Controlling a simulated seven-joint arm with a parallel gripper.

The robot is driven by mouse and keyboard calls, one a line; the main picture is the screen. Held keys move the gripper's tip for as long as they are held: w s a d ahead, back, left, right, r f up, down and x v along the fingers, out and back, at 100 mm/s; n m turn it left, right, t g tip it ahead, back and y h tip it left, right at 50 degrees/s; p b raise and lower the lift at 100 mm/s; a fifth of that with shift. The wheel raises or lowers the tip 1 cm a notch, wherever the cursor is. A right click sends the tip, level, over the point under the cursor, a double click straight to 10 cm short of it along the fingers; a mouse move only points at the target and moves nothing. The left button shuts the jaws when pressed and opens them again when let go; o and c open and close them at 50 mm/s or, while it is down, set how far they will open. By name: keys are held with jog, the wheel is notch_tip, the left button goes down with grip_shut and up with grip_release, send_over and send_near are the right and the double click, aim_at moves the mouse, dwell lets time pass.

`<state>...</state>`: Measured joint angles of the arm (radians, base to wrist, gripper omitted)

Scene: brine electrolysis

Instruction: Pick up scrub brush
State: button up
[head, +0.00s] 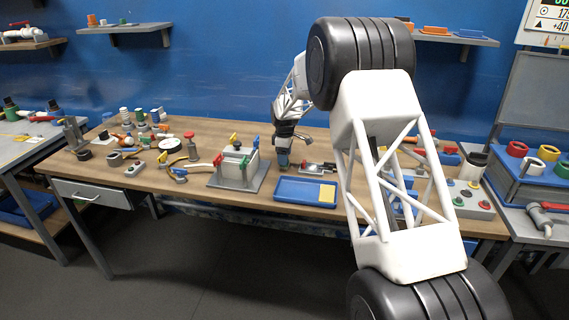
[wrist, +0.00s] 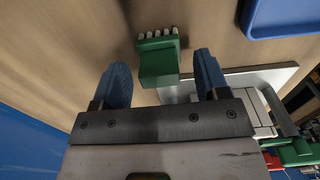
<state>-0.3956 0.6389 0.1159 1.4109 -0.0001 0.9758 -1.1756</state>
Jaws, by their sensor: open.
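The scrub brush, a green block (wrist: 158,62) with a row of pale bristles, lies on the wooden table in the wrist view. My gripper (wrist: 162,66) is open, with its two blue fingertips apart on either side of the brush. The brush shows between and slightly beyond the fingers, with gaps on both sides; whether the fingers are down at its height I cannot tell. In the head view my gripper (head: 283,160) points down at the table, and I cannot make out the brush there.
A blue tray (head: 290,199) with a yellow pad lies at the table's front edge, close to my gripper. A grey cell with red and green clamps (head: 232,173) stands on a plate to the left. Bottles, tools and rings crowd the table's left; more items stand at right.

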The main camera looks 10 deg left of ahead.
jog(key=shift+c, duration=0.5)
jog(key=c, duration=0.9)
jog(key=shift+r, duration=0.1)
jog(key=shift+r, duration=0.4)
jog(key=shift+s+d+r, duration=0.1)
jog(key=shift+s+r, duration=0.1)
jog(key=shift+r, duration=0.5)
jog(key=shift+s+d+r, duration=0.1)
jog(key=shift+s+r, duration=0.1)
jog(key=shift+r, duration=0.45)
jog(key=s+d, duration=0.2)
jog(key=s, duration=0.2)
jog(key=s+d+r, duration=0.1)
jog(key=s, duration=0.4)
jog(key=s+d, duration=0.2)
jog(key=s, duration=0.3)
jog(key=shift+d+r, duration=0.2)
jog(key=shift+d, duration=0.1)
